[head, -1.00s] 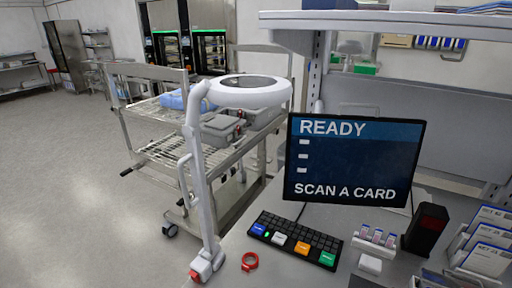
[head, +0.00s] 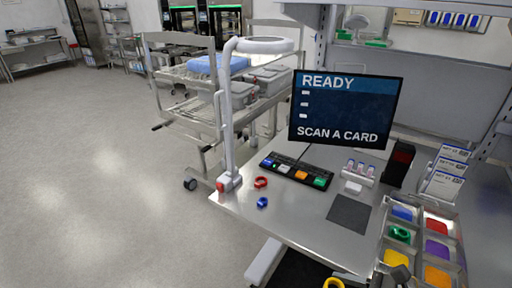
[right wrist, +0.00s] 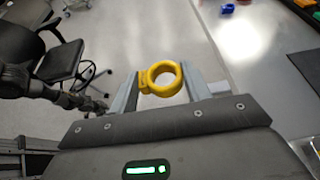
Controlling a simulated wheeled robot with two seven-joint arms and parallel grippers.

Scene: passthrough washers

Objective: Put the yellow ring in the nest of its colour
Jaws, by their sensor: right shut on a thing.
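The yellow ring (right wrist: 163,79) is held between the two fingers of my right gripper (right wrist: 161,88) in the right wrist view. It also shows at the bottom edge of the head view (head: 333,283), in front of the table. The tray of coloured nests (head: 383,239) is at the right of the table. Its yellow nest (head: 396,259) is at the near left, beside an orange nest (head: 437,276). The tray also has blue, red, green and purple nests. My left gripper is not in view.
A red ring (head: 261,182) and a blue ring (head: 262,202) lie at the table's left. The table's front middle is clear.

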